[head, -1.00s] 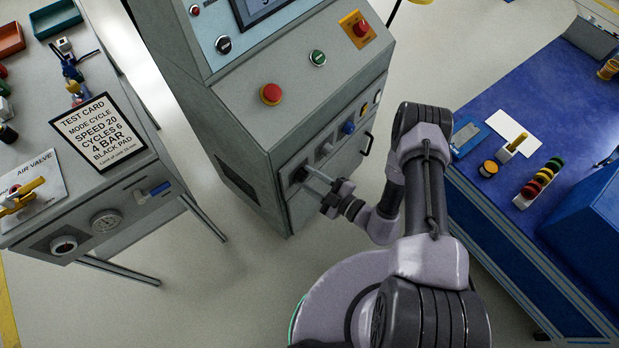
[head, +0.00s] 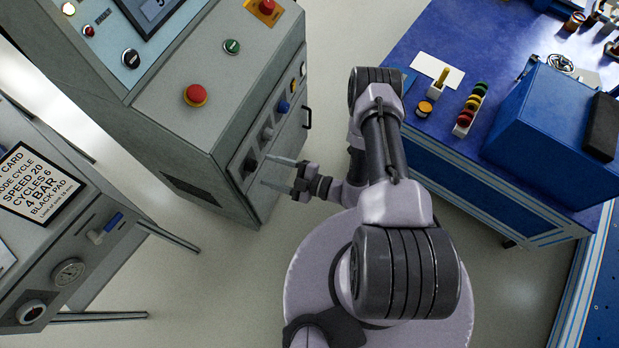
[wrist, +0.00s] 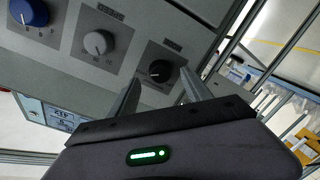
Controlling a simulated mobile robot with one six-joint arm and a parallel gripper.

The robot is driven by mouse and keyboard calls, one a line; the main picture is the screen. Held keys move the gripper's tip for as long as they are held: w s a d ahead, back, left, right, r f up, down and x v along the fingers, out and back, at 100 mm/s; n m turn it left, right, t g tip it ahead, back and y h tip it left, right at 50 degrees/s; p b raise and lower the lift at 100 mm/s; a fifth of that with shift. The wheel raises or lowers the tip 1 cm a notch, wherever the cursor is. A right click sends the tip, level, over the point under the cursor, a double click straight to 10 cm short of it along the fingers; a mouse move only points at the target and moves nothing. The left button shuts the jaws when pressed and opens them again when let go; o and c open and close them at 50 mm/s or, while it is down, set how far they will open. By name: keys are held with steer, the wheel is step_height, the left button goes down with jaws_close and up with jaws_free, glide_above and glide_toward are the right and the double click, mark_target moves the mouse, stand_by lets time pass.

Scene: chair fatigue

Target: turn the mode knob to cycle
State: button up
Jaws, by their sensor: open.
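The black knob (wrist: 160,71) sits on a dark square plate at the end of a row on the machine's front panel. It also shows in the head view (head: 250,163). The fingers look apart from the knob.
A grey knob (wrist: 97,43) and a blue knob (wrist: 30,12) sit beside it. Red (head: 195,95) and green (head: 232,46) buttons are on the console above. A test card (head: 38,184) reads mode cycle. A blue bench (head: 455,185) stands right of my arm.

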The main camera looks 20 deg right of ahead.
steer(key=p+v, duration=0.2)
steer(key=v, duration=1.1)
steer(key=shift+p, duration=0.3)
steer(key=shift+s+d, duration=0.15)
steer(key=w+d+r+n+g+y, duration=0.1)
steer(key=w+r+n+g, duration=0.1)
steer(key=r+n+g, duration=0.35)
steer(key=w+r+n+g, duration=0.2)
steer(key=r+n, duration=0.5)
steer(key=n, duration=0.2)
steer(key=s+a+r+n+h, duration=0.2)
steer(key=s+r+n+h, duration=0.1)
steer(key=r+n, duration=0.7)
steer(key=s+a+r+n+t+h, duration=0.1)
steer(key=r+n+h, duration=0.4)
steer(key=r+n, duration=0.6)
steer(key=s+a+r+n+t+h, duration=0.1)
steer(key=s+a+r+n+h, duration=0.2)
steer(key=s+r+n, duration=0.3)
step_height(320, 180, up, 5)
steer(key=n, duration=0.8)
steer(key=shift+f+h, duration=0.2)
steer(key=shift+h, duration=0.2)
